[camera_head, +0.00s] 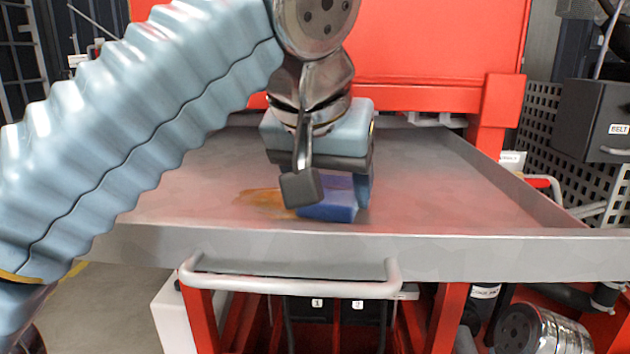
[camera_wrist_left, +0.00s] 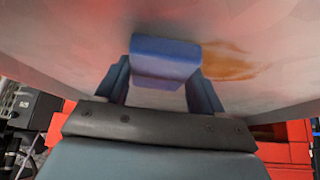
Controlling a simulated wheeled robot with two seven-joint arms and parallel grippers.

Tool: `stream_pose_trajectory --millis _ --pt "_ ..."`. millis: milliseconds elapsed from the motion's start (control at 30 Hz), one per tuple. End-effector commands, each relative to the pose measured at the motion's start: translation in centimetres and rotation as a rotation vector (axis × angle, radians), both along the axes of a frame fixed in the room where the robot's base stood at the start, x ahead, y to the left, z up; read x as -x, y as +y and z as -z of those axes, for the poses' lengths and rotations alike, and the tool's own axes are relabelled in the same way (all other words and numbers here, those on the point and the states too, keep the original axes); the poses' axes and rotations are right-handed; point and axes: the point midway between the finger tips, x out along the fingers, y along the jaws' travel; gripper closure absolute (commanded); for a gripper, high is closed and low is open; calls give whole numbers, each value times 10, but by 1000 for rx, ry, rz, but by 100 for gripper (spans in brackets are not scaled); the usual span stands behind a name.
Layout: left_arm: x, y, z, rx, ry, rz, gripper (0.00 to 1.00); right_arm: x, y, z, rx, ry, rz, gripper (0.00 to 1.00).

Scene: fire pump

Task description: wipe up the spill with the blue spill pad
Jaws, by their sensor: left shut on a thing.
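The blue spill pad (camera_head: 328,211) is between the fingers of my left gripper (camera_head: 338,188), which is shut on it. The pad is low over the grey metal tray (camera_head: 420,190), near its front edge. I cannot tell whether it touches the tray floor. The spill (camera_head: 262,202) is an orange-brown patch just left of the pad; part may be hidden behind pad and gripper. In the left wrist view the pad (camera_wrist_left: 165,60) sits between both fingers of the left gripper (camera_wrist_left: 160,82), and the spill (camera_wrist_left: 229,62) shows to its right. My right gripper is not in view.
The tray has a raised front lip (camera_head: 480,255) and a side wall (camera_head: 500,175). A grey handle (camera_head: 290,288) is below the lip. A red frame (camera_head: 430,50) stands behind. A dark box marked BELT (camera_head: 595,115) is at the right. The tray's right half is clear.

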Motion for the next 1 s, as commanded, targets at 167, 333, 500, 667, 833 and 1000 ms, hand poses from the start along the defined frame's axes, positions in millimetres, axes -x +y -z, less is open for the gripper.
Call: stream_pose_trajectory --millis 167,333,500,667,833,1000 --pt "1 -19 2 -1 0 1 66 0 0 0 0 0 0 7" --pt "1 -25 1 0 1 0 66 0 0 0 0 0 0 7" --pt "1 -19 0 0 0 -1 66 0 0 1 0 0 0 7" --pt "0 -4 0 1 -1 -3 66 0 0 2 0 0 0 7" --pt "0 11 -1 1 0 -3 66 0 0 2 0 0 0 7" --pt "-1 16 0 0 0 -2 66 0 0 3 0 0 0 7"
